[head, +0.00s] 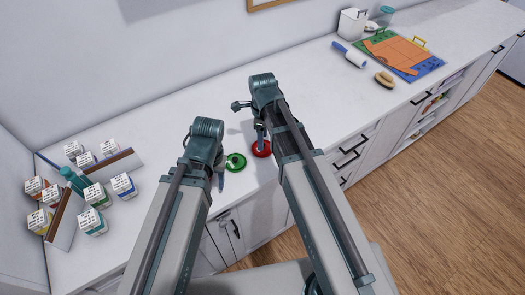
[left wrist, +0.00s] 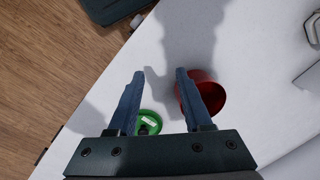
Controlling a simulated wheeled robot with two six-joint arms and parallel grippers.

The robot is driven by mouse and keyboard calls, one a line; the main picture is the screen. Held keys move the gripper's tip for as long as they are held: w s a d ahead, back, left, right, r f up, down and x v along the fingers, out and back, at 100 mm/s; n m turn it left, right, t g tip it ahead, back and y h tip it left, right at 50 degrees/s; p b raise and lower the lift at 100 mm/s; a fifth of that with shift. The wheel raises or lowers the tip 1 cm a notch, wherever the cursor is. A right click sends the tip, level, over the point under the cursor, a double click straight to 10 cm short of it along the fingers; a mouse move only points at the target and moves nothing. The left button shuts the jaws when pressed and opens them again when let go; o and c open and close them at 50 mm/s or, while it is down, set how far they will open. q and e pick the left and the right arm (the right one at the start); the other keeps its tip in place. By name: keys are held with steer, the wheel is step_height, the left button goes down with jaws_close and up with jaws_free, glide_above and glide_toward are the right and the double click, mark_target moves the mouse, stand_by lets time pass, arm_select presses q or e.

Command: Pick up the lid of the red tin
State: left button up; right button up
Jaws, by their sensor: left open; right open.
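A round red tin (head: 262,149) stands on the white counter, partly hidden by my right arm. In the left wrist view the red tin (left wrist: 211,88) shows a deep red inside, partly behind a finger. A round green lid-like piece (head: 236,162) lies just left of it; in the left wrist view this green piece (left wrist: 147,124) has a pale label and a dark centre. Which lid belongs to the red tin I cannot tell. My left gripper (head: 220,181) is open and empty, beside the green piece. My right gripper (head: 260,137) is open, over the red tin's near side.
Several small labelled boxes (head: 124,186), a teal bottle (head: 76,181) and brown dividers crowd the counter's left end. A lint roller (head: 349,55), a brush (head: 385,79) and a coloured mat (head: 428,68) lie at the far right.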

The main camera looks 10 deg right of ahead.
arm_select(q)
step_height(320, 180, down, 3)
steer(key=shift+r+b, duration=0.1)
steer(key=shift+b, duration=0.8)
arm_select(e)
step_height(320, 180, down, 3)
steer(key=shift+r, duration=0.1)
arm_select(q)
steer(key=shift+r, duration=0.1)
arm_select(e)
steer(key=shift+r, duration=0.1)
jaws_close()
